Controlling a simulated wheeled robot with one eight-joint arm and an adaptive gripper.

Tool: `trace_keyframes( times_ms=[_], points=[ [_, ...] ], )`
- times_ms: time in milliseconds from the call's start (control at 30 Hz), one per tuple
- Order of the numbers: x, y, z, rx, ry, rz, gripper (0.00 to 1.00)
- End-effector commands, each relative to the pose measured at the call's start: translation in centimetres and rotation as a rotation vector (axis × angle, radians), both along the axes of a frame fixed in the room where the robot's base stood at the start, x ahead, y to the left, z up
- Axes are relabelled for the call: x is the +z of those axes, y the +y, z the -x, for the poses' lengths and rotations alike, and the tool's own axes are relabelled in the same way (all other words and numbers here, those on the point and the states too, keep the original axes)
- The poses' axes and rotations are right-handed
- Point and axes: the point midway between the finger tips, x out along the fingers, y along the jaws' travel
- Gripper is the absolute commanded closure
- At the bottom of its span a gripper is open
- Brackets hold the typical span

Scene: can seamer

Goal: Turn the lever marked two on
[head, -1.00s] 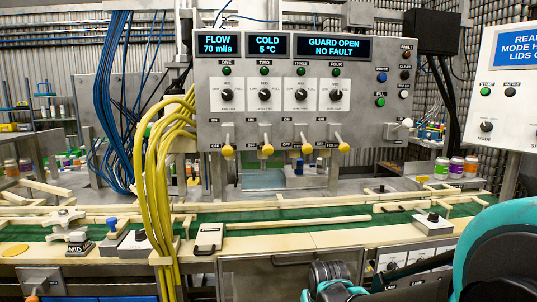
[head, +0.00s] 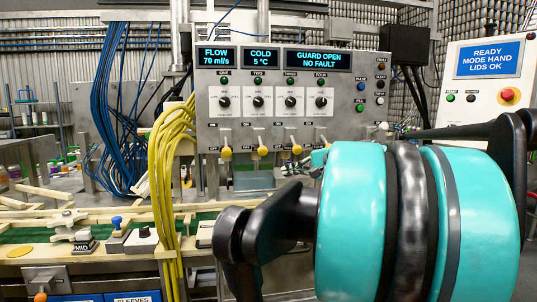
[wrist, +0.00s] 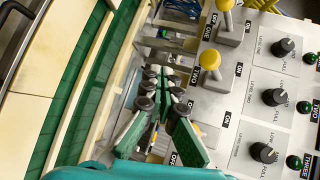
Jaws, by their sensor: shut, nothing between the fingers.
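The lever marked two (head: 262,151) has a yellow knob and points down, its knob level with the OFF label. In the wrist view I take the middle yellow-knobbed lever (wrist: 210,60) as this one, by its place in the row. My gripper (wrist: 160,85) is shut and empty, in front of the panel's lower edge. Its dark-jointed, green-padded fingers are to the left of and below that knob in the wrist view, apart from it. They partly cover the area of lever three. In the head view my arm hides most of the gripper.
Other yellow levers, one (head: 227,153) and three (head: 297,149), flank lever two closely. Dials (head: 258,102) sit above them. Yellow hoses (head: 170,160) hang left of the panel. A green conveyor (wrist: 70,95) runs along the front.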

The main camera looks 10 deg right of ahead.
Motion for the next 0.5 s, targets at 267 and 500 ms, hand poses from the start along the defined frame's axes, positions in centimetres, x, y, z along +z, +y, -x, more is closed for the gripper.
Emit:
trace_keyframes(
  times_ms=[267, 500],
  points=[
    [6.5, -2.6, -0.9, -0.058, -0.061, -0.139, 1.00],
    [6.6, -2.6, -0.9, -0.059, -0.062, -0.143, 1.00]
  ],
)
